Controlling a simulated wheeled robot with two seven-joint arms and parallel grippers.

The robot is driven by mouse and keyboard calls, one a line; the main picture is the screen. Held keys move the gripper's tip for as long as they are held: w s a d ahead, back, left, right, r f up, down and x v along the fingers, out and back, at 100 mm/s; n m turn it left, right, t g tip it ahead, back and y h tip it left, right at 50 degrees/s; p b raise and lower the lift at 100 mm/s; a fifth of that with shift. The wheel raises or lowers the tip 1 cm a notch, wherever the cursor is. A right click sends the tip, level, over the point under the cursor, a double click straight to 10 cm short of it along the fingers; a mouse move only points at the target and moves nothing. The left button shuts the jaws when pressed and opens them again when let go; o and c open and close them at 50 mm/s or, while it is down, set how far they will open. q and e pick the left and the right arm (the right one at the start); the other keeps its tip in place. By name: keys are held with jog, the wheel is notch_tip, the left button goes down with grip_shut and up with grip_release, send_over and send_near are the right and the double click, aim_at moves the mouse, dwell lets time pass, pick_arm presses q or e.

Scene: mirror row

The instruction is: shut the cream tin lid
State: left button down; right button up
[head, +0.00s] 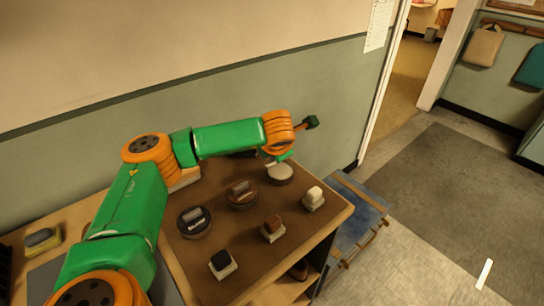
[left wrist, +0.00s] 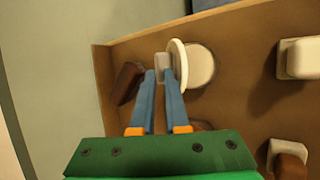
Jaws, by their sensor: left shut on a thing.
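The cream tin (head: 280,174) stands at the far side of the brown mat, just below my left gripper (head: 273,162). In the left wrist view the tin's round body (left wrist: 202,66) is right of the fingertips. Its cream lid (left wrist: 178,64) shows as a thin upright disc at the tin's left side, seen nearly edge-on, so it stands open. My left gripper (left wrist: 160,74) is shut on the small grey knob (left wrist: 162,66) of the lid. The lid's hinge is hidden from view. My right gripper is in neither view.
A brown tin (head: 241,194) and a black tin (head: 195,222) stand nearby. White (head: 313,198), brown (head: 272,229) and black (head: 223,263) blocks on pale bases line the mat's (head: 250,270) near right side. A sponge-like item (head: 43,239) lies far left. The wall is close behind.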

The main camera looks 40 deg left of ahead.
pick_arm(q)
jog(key=shift+s+f+y+b, duration=0.1)
jog(key=shift+f+y+b, duration=0.2)
jog(key=shift+f+b, duration=0.05)
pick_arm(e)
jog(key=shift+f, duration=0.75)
pick_arm(q)
jog(key=shift+r, duration=0.1)
